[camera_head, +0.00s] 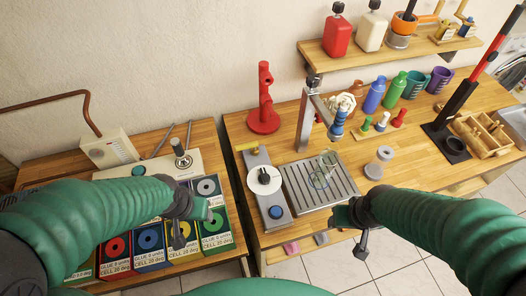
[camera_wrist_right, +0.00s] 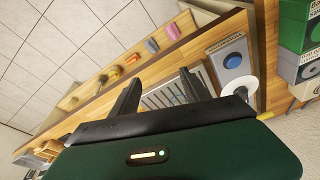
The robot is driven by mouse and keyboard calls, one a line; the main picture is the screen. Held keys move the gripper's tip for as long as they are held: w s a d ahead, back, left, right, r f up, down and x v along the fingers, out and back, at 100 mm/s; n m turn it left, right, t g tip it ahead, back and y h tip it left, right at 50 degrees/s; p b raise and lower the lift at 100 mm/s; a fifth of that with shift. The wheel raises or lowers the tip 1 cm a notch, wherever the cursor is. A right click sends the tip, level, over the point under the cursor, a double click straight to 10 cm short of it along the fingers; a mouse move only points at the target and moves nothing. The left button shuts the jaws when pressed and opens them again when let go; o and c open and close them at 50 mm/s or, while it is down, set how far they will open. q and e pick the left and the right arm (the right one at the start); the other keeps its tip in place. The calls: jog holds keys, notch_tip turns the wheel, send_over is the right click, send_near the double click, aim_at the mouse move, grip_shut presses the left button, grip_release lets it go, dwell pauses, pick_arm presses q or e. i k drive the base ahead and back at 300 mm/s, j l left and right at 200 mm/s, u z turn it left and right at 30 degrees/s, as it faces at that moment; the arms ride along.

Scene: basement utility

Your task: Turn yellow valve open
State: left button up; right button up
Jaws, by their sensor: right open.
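A small yellow handle (camera_head: 248,150), which looks like the yellow valve, sits at the far end of a grey panel (camera_head: 276,222) on the right bench. The same panel carries a white disc with a black knob (camera_head: 264,176) and a blue button (camera_head: 276,212). My right gripper (camera_head: 348,230) is open and empty, off the bench's front edge, right of the panel. Its two dark fingers (camera_wrist_right: 160,92) are spread apart in the right wrist view. My left gripper (camera_head: 194,228) looks open and empty above the labelled boxes, left of the panel.
A drain grate (camera_head: 318,196) with a clear glass (camera_head: 324,172) lies right of the panel, under a tall tap (camera_head: 305,120). A red stand (camera_head: 264,100) is behind. Bottles and cups line the back right.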

aim_at(254, 144)
jog(key=i+u, duration=0.5)
jog(key=u, duration=0.15)
